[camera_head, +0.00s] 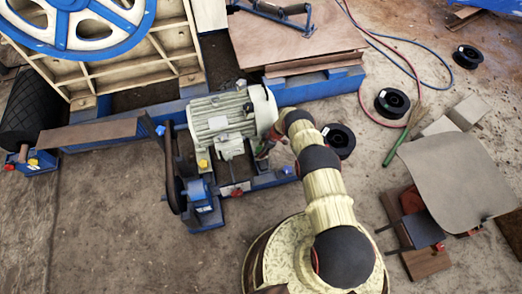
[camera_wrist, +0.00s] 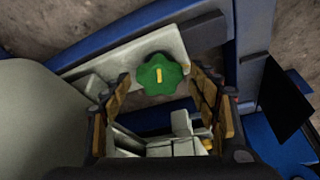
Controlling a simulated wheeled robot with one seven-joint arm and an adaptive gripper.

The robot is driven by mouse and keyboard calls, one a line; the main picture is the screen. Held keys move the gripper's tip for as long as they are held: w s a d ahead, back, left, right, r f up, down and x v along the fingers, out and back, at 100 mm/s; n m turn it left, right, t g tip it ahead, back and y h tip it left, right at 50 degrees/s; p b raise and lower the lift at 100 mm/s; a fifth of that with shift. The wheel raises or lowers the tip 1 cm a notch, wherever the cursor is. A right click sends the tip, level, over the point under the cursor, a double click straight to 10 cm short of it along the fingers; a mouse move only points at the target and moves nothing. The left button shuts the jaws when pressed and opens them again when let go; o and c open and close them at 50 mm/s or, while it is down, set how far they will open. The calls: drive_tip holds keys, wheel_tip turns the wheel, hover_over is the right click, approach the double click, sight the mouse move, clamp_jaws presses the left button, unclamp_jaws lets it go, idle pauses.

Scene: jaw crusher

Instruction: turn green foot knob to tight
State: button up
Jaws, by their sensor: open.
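The green foot knob (camera_wrist: 159,77) shows in the wrist view, lobed, with a short yellow mark standing nearly upright in the picture. It sits on a pale metal foot plate (camera_wrist: 108,72) beside a blue frame. My gripper (camera_wrist: 160,88) is open, with one finger to the left of the knob and one to the right. Gaps show between the fingers and the knob, and I cannot tell how far its tips are from it in depth. In the head view my arm and gripper (camera_head: 266,146) reach down at the right end of the pale motor (camera_head: 222,115), and the knob is not clearly visible there.
A yellow knob (camera_head: 203,164) and a red knob (camera_head: 237,192) are on the motor's near side. Blue frame rails (camera_head: 262,183) run around the motor. Black spools (camera_head: 338,140) and a green-handled brush (camera_head: 396,147) lie to the right.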

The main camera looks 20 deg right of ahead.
drive_tip(key=c, duration=1.2)
drive_tip(key=shift+o, duration=0.2)
